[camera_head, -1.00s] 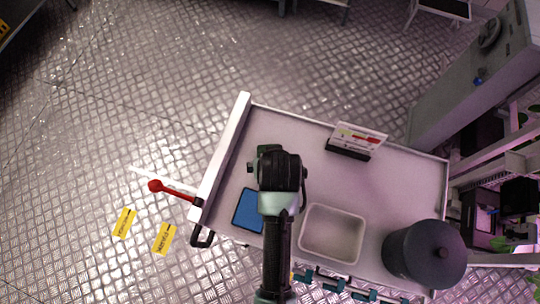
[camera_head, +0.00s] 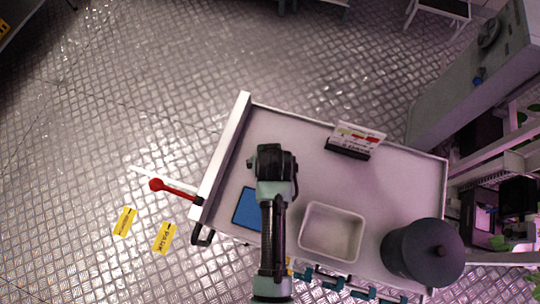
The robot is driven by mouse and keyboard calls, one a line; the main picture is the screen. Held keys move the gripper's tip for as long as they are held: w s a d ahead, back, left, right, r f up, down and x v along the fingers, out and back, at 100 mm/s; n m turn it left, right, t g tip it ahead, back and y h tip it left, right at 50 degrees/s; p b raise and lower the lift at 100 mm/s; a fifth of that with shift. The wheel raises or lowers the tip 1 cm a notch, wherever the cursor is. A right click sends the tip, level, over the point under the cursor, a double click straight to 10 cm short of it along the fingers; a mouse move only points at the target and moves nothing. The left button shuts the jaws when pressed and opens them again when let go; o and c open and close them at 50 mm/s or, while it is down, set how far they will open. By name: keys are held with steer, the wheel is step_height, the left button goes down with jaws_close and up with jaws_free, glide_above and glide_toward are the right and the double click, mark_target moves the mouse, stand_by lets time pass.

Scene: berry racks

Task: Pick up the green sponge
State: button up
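No green sponge can be made out in the head view. The end of my arm (camera_head: 272,163) is over the left part of the white cart top (camera_head: 310,150), above and right of a blue flat pad (camera_head: 248,207). The dark wrist hides the fingers and the surface directly beneath it. I cannot tell whether my gripper is open, shut, or touching anything.
A white empty tray (camera_head: 331,253) lies right of my arm. A dark lidded pot (camera_head: 422,252) stands at the cart's right corner. A small sign stand (camera_head: 352,143) is at the back edge. A red-knobbed lever (camera_head: 158,185) sticks out left. The cart's middle is clear.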

steer(key=shift+f, duration=0.25)
stand_by(0.3)
steer(key=c, duration=1.3)
step_height(320, 180, up, 11)
steer(key=shift+f, duration=0.2)
